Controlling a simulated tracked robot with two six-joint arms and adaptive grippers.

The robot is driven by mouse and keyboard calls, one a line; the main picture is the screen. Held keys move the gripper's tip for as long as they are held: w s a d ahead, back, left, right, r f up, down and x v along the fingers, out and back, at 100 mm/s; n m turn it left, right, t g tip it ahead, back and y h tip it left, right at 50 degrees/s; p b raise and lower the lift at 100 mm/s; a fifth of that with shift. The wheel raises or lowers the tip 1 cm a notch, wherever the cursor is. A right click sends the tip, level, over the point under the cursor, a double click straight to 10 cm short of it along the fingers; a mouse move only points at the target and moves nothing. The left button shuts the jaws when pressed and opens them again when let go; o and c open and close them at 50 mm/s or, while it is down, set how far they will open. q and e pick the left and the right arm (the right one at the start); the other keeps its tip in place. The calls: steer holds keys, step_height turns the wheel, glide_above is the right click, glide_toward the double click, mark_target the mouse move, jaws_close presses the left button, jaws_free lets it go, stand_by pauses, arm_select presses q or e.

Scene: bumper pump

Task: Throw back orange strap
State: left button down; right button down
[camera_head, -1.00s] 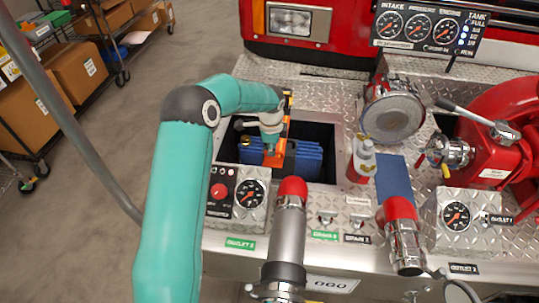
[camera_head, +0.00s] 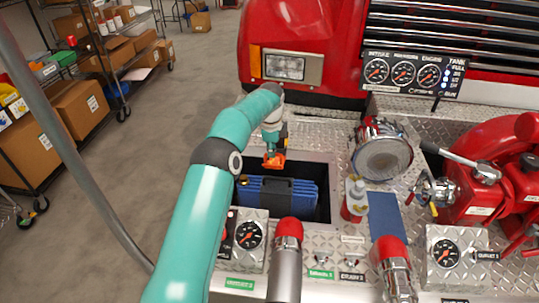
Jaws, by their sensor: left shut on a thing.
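The orange strap (camera_head: 274,162) shows as a short orange piece at my left gripper (camera_head: 272,150), near the back edge of a dark recessed compartment (camera_head: 313,165). My left gripper is shut on the strap; its fingertips are small and partly hidden. The blue case (camera_head: 300,196) with a dark middle stands in the compartment, in front of the gripper. No orange lies across the visible front and top of the case. My right gripper is not in view.
A red-and-white bottle (camera_head: 355,200) and a blue pad (camera_head: 385,215) lie right of the compartment. Red-capped pipes (camera_head: 289,228) and a gauge box (camera_head: 457,252) stand in front. A capped metal inlet (camera_head: 382,155) rises at the back right.

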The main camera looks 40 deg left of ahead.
arm_select(q)
steer(key=shift+w+a+f, duration=0.15)
steer(key=shift+a+f, duration=0.1)
steer(key=c, duration=1.5)
jaws_free()
steer(key=shift+c, duration=0.2)
steer(key=o, duration=0.3)
steer(key=shift+w+a+f, duration=0.15)
steer(key=shift+w+f, duration=0.15)
steer(key=shift+r, duration=0.15)
steer(key=shift+w+r, duration=0.1)
steer(key=shift+r, duration=0.05)
steer(key=shift+r, duration=0.2)
steer(key=r, duration=0.3)
steer(key=s+d+r, duration=0.1)
steer(key=r, duration=0.3)
steer(key=s+r, duration=0.1)
steer(key=r, duration=0.3)
steer(key=shift+d+r, duration=0.1)
steer(key=shift+d, duration=0.1)
